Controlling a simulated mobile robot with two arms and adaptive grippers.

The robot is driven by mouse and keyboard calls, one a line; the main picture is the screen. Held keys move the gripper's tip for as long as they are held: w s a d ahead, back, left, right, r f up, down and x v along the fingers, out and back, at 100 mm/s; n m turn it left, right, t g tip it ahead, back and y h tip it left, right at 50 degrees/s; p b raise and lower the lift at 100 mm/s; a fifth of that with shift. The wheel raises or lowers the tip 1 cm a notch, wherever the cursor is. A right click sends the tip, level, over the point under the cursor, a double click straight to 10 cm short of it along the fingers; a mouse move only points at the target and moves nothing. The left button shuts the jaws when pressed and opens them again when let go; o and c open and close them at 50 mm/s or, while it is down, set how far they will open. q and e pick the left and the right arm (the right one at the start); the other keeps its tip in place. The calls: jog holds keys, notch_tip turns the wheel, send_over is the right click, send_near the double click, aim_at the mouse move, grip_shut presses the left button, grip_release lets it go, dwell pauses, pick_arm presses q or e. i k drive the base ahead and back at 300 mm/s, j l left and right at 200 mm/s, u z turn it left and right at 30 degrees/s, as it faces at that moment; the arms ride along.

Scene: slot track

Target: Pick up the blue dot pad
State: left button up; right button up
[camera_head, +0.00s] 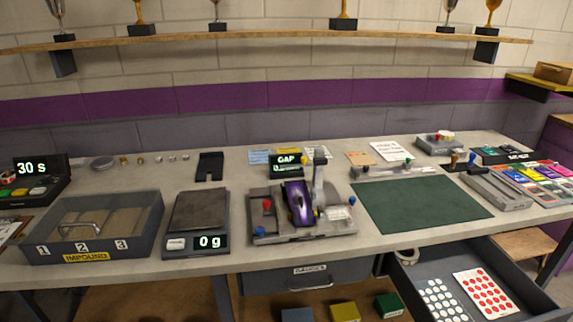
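Two dot sheets lie side by side in the open drawer at the lower right. The left one (443,300) has rows of pale round dots on a darker, bluish-grey ground. The right one (484,293) is white with rows of red dots. No pad shows clearly blue dots, so I cannot tell for sure that the left sheet is the blue dot pad. Neither of my grippers is in view.
The open drawer (526,284) juts out below the bench, with a pale ring (408,255) near its back left. Above stand a green mat (420,205), a purple car (299,203) on a fixture, a scale (200,212) and an impound tray (150,215).

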aim_at(472, 156)
jog(key=i+j+z, duration=0.1)
jog(key=j, duration=0.15)
jog(key=i+j+z, duration=0.1)
jog(key=j, duration=0.15)
jog(key=z, duration=1.4)
